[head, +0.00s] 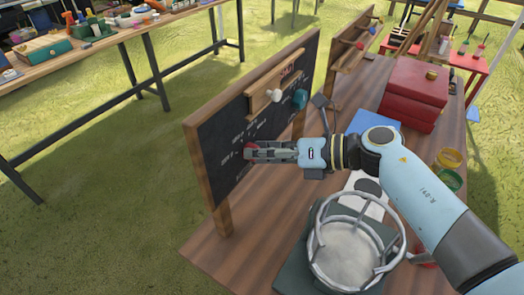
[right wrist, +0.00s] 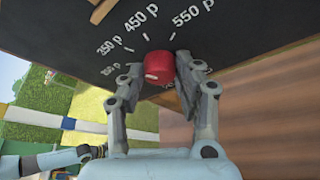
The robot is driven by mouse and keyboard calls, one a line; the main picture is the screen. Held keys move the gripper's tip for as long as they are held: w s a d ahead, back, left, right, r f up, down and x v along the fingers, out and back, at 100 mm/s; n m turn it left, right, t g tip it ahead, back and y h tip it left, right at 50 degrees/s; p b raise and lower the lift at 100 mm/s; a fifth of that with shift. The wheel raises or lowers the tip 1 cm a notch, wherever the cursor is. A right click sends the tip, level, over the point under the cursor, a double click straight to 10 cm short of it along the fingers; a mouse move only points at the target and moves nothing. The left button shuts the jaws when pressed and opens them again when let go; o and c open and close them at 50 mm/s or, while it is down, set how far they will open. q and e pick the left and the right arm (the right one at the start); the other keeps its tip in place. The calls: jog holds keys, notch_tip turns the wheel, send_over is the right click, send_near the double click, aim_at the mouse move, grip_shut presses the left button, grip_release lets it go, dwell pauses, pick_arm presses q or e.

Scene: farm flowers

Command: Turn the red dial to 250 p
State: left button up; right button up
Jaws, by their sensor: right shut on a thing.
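The red dial (right wrist: 159,68) is on the face of a dark board (right wrist: 235,30). Marks 350 p, 450 p and 550 p show around it in the right wrist view, with a further mark at the left too small to read surely. A pale mark shows on the dial near its left side. In the head view the dial (head: 249,149) is mostly hidden by my right gripper (head: 252,151), which reaches the wooden-framed board from the right. In the right wrist view my right gripper (right wrist: 160,80) has a finger on each side of the dial and is shut on it.
A white knob (head: 274,95) and a teal knob (head: 299,98) sit higher on the board. A round wire-railed container (head: 345,255), a red box (head: 413,93) and small pots (head: 449,169) stand on the wooden table. Another table (head: 110,40) is at upper left.

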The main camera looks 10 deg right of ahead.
jog(key=shift+s+a+r+n+t+h+b, duration=0.1)
jog(key=shift+n+t+h+b, duration=0.2)
jog(key=shift+n+t+h, duration=0.65)
jog(key=shift+s+a+n+t+h+b, duration=0.1)
jog(key=shift+n+h+b, duration=0.3)
jog(key=shift+n, duration=1.15)
jog(key=o, duration=1.1)
jog(key=shift+d, duration=0.15)
